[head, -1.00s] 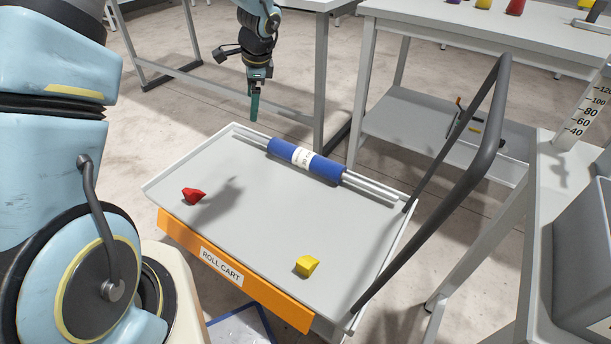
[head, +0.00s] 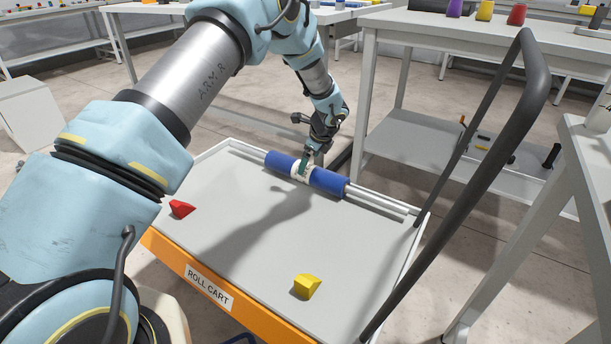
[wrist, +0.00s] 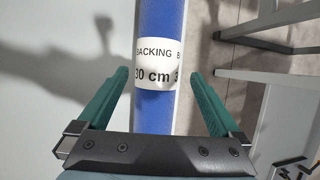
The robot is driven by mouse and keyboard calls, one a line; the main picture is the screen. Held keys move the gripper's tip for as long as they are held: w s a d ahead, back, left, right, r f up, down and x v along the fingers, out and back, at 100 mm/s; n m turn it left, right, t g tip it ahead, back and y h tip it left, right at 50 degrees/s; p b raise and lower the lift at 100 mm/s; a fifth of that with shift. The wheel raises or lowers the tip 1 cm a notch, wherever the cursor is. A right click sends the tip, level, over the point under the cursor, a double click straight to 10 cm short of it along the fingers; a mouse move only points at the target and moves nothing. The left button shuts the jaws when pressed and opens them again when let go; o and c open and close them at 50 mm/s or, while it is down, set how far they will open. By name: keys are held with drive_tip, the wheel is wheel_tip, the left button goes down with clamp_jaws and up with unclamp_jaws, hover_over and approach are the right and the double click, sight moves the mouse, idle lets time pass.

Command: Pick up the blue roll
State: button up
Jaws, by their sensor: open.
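The blue roll (head: 329,181) lies on two metal rails along the far side of the roll cart (head: 237,255). It has a white label around its middle, and the wrist view shows the label (wrist: 158,62) reading "BACKING" and "30 cm". My gripper (head: 306,165) is at the roll's label from above. In the wrist view its green fingers (wrist: 165,75) are open, one on each side of the blue roll (wrist: 158,110), with a gap on both sides. I cannot tell how far down the fingertips reach.
A red block (head: 181,209) and a yellow block (head: 306,286) lie on the cart tray. The dark cart handle (head: 470,165) rises at the right. A white table (head: 420,28) with coloured spools stands behind. The middle of the tray is clear.

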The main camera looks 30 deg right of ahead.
drive_tip(key=x, duration=0.3)
drive_tip(key=b+x, duration=0.1)
drive_tip(key=x, duration=0.1)
drive_tip(key=shift+w+a+f, duration=0.15)
drive_tip(key=shift+a+f, duration=0.05)
drive_tip(key=shift+f, duration=0.15)
drive_tip(key=shift+r, duration=0.1)
clamp_jaws()
idle(0.5)
